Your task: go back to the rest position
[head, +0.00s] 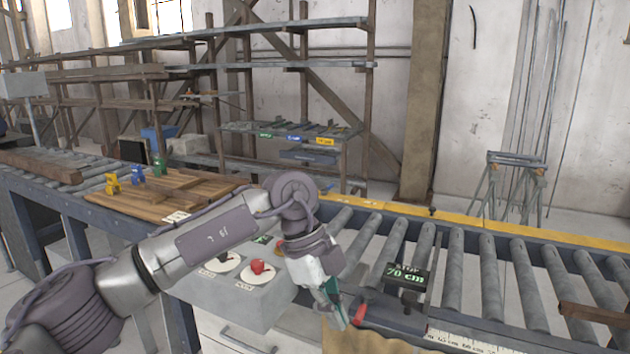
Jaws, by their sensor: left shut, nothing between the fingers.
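My left arm reaches in from the lower left in the head view. My left gripper (334,310) points down near the front edge of the roller conveyor (455,275). Its fingers are shut with nothing seen between them. A red part (358,315) lies just right of the fingertips; I cannot tell whether they touch. My right gripper is not in view.
A grey control box (235,300) with a red button (258,267) stands below my forearm. A wooden board (165,195) with small yellow, blue and green items lies left. Shelving (290,130) stands behind.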

